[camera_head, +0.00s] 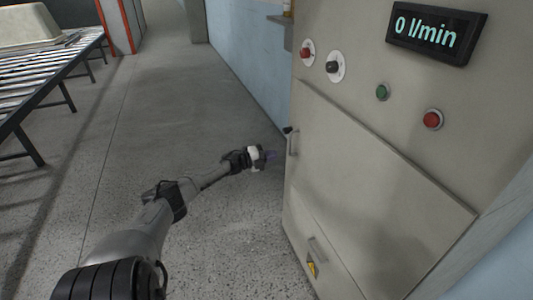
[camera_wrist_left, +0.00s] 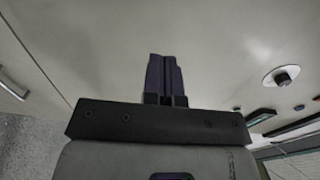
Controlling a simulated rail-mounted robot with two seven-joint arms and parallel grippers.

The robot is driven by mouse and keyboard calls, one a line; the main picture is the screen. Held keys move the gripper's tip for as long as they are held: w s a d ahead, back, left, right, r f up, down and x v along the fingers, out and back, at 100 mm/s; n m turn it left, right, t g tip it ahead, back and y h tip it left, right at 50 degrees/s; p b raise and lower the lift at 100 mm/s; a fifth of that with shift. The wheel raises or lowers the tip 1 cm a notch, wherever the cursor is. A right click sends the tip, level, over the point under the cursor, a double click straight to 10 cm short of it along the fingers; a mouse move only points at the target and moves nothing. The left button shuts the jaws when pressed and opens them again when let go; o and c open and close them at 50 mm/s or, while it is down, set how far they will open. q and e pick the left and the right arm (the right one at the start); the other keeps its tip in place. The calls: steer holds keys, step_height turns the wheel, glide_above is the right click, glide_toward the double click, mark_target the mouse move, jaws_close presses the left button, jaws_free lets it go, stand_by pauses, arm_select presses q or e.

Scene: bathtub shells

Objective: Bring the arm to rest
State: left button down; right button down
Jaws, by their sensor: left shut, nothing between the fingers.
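My left arm reaches in from the lower left of the head view. Its gripper (camera_head: 272,155) is near the left edge of the grey control cabinet (camera_head: 375,165), close to a vertical door handle (camera_head: 292,142). I cannot tell from the head view whether it touches the cabinet. In the left wrist view the two dark purple fingers (camera_wrist_left: 164,76) are together, with nothing between them. The pale cabinet face fills the view beyond them. My right gripper is in neither view.
The cabinet carries a display (camera_head: 437,33) reading 0 l/min, a red button (camera_head: 432,119), a green button (camera_head: 382,92) and a black knob (camera_head: 334,66). A roller conveyor (camera_head: 50,75) with a pale tub shell (camera_head: 28,25) stands at the upper left. The floor between is clear.

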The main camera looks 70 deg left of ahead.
arm_select(q)
steer(key=shift+s+p, duration=0.4)
steer(key=shift+s, duration=0.65)
